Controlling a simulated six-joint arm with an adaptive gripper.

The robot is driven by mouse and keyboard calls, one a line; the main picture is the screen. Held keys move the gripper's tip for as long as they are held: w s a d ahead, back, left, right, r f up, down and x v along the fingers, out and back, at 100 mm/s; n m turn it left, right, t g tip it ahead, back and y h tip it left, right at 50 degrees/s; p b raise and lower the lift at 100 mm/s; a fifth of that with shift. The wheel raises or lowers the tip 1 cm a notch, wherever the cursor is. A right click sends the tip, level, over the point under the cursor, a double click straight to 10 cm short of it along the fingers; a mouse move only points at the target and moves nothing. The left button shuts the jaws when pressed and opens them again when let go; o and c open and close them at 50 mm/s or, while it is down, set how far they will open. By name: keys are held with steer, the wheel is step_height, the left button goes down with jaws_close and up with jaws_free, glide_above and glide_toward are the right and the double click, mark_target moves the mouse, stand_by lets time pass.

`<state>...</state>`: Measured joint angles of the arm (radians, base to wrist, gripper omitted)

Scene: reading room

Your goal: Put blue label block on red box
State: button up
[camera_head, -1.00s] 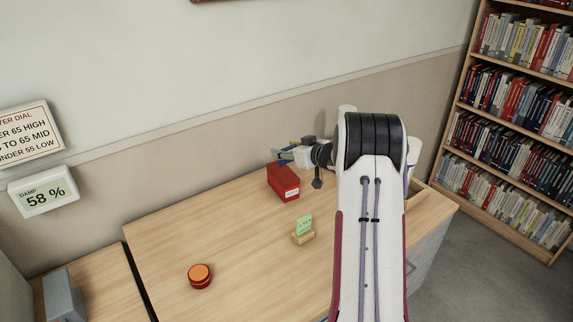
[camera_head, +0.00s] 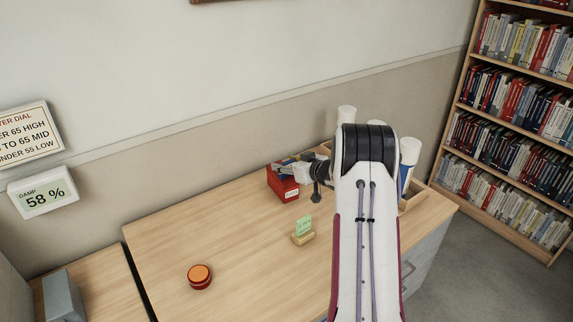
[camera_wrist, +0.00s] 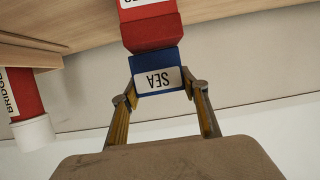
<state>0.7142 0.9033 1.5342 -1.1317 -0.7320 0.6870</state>
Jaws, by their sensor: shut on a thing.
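The red box (camera_head: 284,188) stands on the table toward the back wall, with a white label on its front. In the wrist view the red box (camera_wrist: 150,32) shows at the top. My gripper (camera_wrist: 159,82) is shut on the blue label block (camera_wrist: 159,74), whose white label reads "SEA" upside down. The block lies right against the red box in that view; whether it rests on it or hovers just over it I cannot tell. In the head view my gripper (camera_head: 287,169) is low over the box's top and mostly hides the block.
A green card in a wooden stand (camera_head: 303,231) and a red-orange round button (camera_head: 200,276) stand on the table (camera_head: 240,240). White-capped tubes (camera_head: 408,160) stand in a wooden tray (camera_head: 413,200) at right; a red one (camera_wrist: 27,105) shows in the wrist view. The table's left part is largely clear.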

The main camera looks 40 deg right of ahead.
steer(key=shift+f, duration=0.15)
steer(key=o, duration=1.1)
steer(key=shift+s+r, duration=0.25)
steer(key=v, duration=1.1)
steer(key=shift+s, duration=0.2)
steer(key=shift+r, duration=0.1)
